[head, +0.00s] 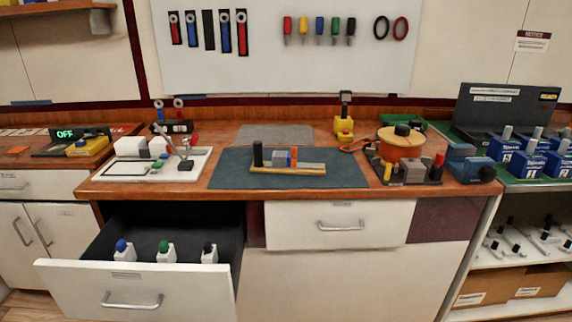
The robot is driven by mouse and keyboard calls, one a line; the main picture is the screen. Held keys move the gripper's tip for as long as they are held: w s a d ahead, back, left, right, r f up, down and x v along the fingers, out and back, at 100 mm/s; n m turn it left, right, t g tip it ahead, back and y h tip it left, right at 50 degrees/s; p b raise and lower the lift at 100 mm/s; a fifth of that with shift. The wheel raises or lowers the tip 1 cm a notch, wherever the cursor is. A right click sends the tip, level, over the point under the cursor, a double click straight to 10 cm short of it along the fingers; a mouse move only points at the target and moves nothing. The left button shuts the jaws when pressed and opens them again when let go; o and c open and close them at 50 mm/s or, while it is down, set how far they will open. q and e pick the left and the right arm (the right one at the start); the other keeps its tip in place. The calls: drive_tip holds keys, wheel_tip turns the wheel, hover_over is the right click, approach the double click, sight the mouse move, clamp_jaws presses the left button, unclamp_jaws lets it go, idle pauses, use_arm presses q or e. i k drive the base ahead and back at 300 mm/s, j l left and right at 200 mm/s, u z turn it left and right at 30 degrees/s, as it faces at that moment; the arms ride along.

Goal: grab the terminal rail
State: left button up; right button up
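What looks like the terminal rail (289,170) lies on a dark blue-grey mat (345,178) in the middle of the wooden worktop. It is a long tan strip with grey, blue and orange blocks on it. A black upright piece (258,154) stands at its left end. Nothing covers it from this view. Neither of my grippers is in view.
A drawer (105,287) stands open at the lower left, with several small capped bottles inside. A white tray (120,178) with parts is left of the mat. An orange spool (401,145) and a blue vise (468,163) are on the right.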

sight(281, 162)
drive_tip(key=i+l, duration=0.2)
drive_tip(key=l, duration=0.15)
drive_tip(key=i+l, duration=0.15)
drive_tip(key=l, duration=0.2)
drive_tip(key=i+l+u, duration=0.1)
drive_tip(key=l, duration=0.3)
drive_tip(key=i+l, duration=0.3)
